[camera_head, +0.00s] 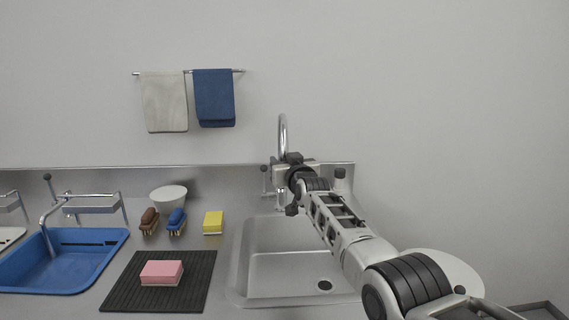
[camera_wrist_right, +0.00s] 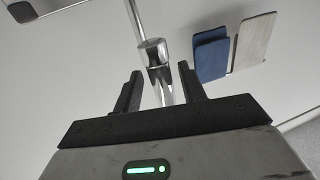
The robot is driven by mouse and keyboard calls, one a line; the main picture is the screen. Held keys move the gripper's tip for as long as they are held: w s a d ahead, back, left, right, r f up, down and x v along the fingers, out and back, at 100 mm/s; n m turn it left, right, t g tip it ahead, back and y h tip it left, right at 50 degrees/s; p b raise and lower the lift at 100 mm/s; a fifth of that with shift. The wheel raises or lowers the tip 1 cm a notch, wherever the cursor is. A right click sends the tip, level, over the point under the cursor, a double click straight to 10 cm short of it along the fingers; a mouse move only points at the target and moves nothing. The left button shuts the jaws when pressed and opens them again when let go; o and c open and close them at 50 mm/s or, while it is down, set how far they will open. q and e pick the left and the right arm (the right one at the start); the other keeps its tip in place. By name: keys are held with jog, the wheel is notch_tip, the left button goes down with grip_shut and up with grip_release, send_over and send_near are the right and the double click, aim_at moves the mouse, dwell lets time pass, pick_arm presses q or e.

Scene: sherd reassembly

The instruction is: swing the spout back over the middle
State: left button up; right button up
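The chrome gooseneck spout (camera_head: 283,124) rises behind the steel sink (camera_head: 236,280) and shows as a tall, narrow arch near the basin's back. Its lower part is largely hidden by my right arm. My right gripper reaches in from the lower right at the spout; its fingertips are hard to make out in the head view. In the right wrist view the two black fingers of my right gripper (camera_wrist_right: 161,80) are apart, with the chrome spout (camera_wrist_right: 152,52) showing between them and gaps on both sides. I cannot tell its exact depth between the fingers. My left gripper is not in view.
A blue basin (camera_head: 30,279) with its own tap is at the left. A pink sponge (camera_head: 161,273) lies on a black mat (camera_head: 120,294). Brushes, a white bowl (camera_head: 168,197) and a yellow sponge (camera_head: 213,222) stand behind. Two towels hang above.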

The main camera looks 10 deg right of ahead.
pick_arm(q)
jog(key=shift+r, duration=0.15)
pick_arm(e)
jog(key=shift+s, duration=0.1)
jog(key=shift+s+a+p, duration=0.1)
jog(key=shift+p, duration=0.2)
pick_arm(q)
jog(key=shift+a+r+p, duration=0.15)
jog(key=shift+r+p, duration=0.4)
jog(key=shift+p, duration=0.4)
pick_arm(e)
jog(key=s+d, duration=0.1)
jog(key=s, duration=1.4)
jog(key=shift+s+d, duration=0.25)
jog(key=shift+d, duration=0.05)
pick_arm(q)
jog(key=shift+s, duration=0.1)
pick_arm(e)
jog(key=shift+f, duration=0.15)
